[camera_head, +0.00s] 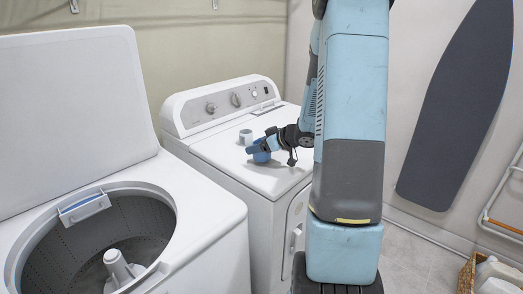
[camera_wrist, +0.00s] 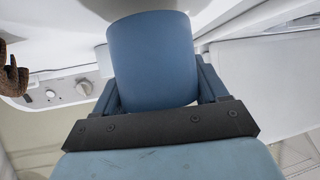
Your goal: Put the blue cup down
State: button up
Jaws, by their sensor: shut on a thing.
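The blue cup (camera_head: 262,157) is over the top of the closed white dryer-like machine (camera_head: 225,150), near its front middle. In the head view I cannot tell whether its base touches the top. My gripper (camera_head: 269,147) reaches in from the right and is shut on the cup. In the wrist view the blue cup (camera_wrist: 153,60) fills the space between the two fingers of my gripper (camera_wrist: 155,85). Part of the cup is hidden behind the gripper.
A small grey-white cup (camera_head: 245,137) stands just behind the blue cup on the same machine. The control panel (camera_head: 225,103) rises at the back. The open washer (camera_head: 205,220) stands at left. An ironing board (camera_head: 455,110) hangs on the right wall; a basket (camera_head: 470,272) sits below.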

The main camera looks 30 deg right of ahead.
jog(key=shift+f, duration=0.95)
jog(key=o, duration=1.1)
jog(key=shift+c, duration=0.2)
